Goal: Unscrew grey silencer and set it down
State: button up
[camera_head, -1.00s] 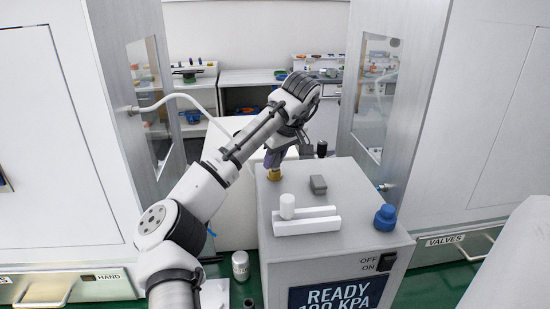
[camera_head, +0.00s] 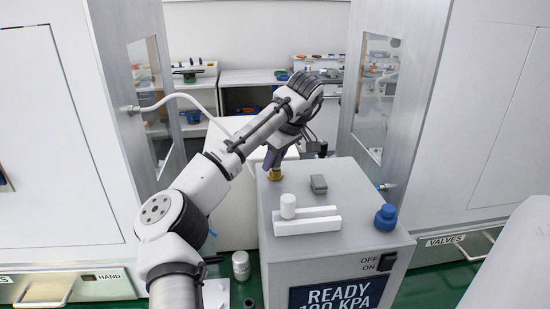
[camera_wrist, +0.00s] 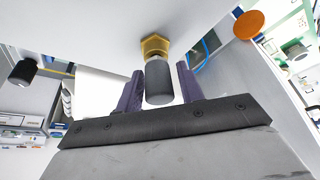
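The grey silencer (camera_wrist: 159,82) is a short cylinder on a brass hex fitting (camera_wrist: 155,45) in the wrist view. The brass fitting also shows in the head view (camera_head: 274,175) at the back left corner of the press housing top (camera_head: 350,205). My gripper (camera_wrist: 160,72) has its two purple fingers on either side of the silencer, with a thin gap seen on each side. In the head view my gripper (camera_head: 272,157) is tilted over the fitting, and its fingers hide the silencer.
A white cylinder (camera_head: 288,205) stands on a white block (camera_head: 307,224) on the housing. A grey block (camera_head: 318,184) and a blue knob (camera_head: 386,217) are also there. A dark cylinder (camera_wrist: 23,72) is at left in the wrist view. Cabinets flank both sides.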

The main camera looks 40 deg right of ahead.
jog(key=shift+m+h, duration=0.3)
jog(key=shift+m, duration=0.6)
jog(key=shift+m+h, duration=0.4)
jog(key=shift+m, duration=0.5)
jog(key=shift+m+h, duration=0.3)
jog(key=shift+m, duration=0.5)
jog(key=shift+m, duration=0.4)
jog(key=shift+m+h, duration=0.3)
jog(key=shift+m, duration=0.2)
